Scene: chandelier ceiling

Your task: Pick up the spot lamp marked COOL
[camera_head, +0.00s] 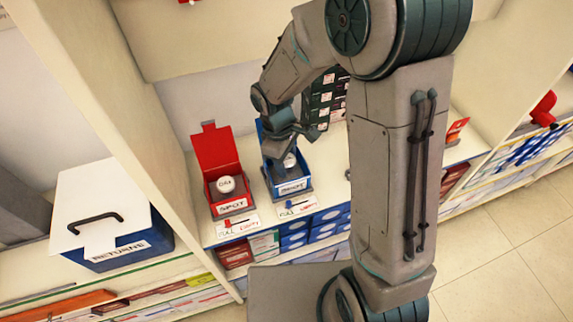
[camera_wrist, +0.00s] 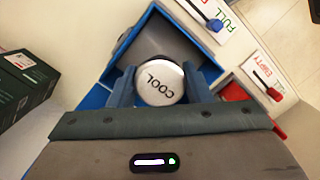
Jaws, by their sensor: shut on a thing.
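The round white spot lamp marked COOL (camera_wrist: 160,84) sits between the two fingers of my gripper (camera_wrist: 159,88) in the wrist view. The fingers are shut on its sides. The lamp is at the mouth of an open blue box (camera_wrist: 210,66); I cannot tell whether it still touches the box floor. In the head view my gripper (camera_head: 281,148) reaches down into the blue box (camera_head: 272,181), and the lamp (camera_head: 290,160) shows partly beside the fingers.
An open red box (camera_head: 216,150) labelled SPOT, left of the blue one, holds another white lamp (camera_head: 226,184). FULL/EMPTY slider cards (camera_head: 238,225) lie in front. Dark green cartons (camera_head: 325,97) stand close behind right. A white-lidded RETURNS box (camera_head: 105,205) is beyond the shelf's left upright.

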